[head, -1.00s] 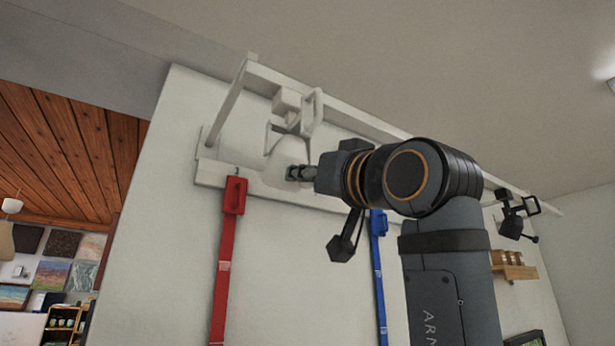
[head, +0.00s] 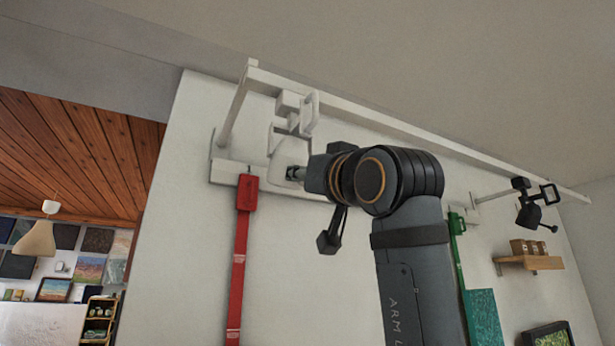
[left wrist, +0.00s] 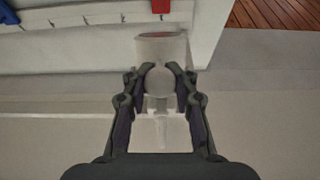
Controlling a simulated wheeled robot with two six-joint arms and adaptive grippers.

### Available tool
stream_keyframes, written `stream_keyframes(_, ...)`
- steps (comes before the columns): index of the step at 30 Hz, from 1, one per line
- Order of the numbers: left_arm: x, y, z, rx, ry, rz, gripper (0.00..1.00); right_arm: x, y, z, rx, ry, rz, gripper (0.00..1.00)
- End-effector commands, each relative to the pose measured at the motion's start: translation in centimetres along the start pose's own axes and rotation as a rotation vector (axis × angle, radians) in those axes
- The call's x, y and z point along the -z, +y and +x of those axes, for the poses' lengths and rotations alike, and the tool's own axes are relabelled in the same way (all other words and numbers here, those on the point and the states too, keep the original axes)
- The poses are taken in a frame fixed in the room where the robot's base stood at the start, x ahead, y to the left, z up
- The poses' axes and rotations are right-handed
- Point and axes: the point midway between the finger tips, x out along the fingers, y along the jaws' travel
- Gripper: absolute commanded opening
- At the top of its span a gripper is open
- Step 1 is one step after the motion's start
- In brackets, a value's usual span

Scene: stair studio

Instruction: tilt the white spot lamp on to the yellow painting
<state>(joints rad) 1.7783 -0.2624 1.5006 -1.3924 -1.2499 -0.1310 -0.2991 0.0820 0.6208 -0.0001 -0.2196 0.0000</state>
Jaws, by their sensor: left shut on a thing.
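The white spot lamp (head: 283,143) hangs from the white rail at the upper left of the head view, with a white loop handle on its upper right side. My left gripper (head: 293,173) is at the lamp's lower end. In the left wrist view the fingers of my left gripper (left wrist: 159,78) are closed on a pale round part of the lamp, below its cup-shaped end (left wrist: 160,48). My arm hides part of the lamp's surroundings. The yellow painting is not visible to me. My right gripper is not in view.
The white rail (head: 400,134) runs along the wall top. A black spot lamp (head: 529,212) is at the right. A wooden shelf (head: 530,262) is lower right.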

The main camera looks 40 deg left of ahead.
Motion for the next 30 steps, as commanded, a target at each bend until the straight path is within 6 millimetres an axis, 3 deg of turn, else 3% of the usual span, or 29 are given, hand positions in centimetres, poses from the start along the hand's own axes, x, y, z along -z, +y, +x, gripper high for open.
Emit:
stream_keyframes(1, -0.1, 0.0, -0.1, -0.001, -0.002, -0.002, 0.27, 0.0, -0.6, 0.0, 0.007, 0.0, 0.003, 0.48)
stream_keyframes(6, -0.1, 0.0, -0.1, 0.0, -0.002, -0.002, 0.48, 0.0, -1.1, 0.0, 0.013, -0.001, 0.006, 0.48)
stream_keyframes(16, 0.3, -0.1, 0.1, 0.001, -0.001, -0.002, 0.48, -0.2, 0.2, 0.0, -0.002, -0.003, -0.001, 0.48)
stream_keyframes(30, 8.0, -0.1, 3.0, 0.001, 0.001, -0.001, 0.48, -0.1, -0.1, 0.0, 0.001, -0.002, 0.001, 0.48)
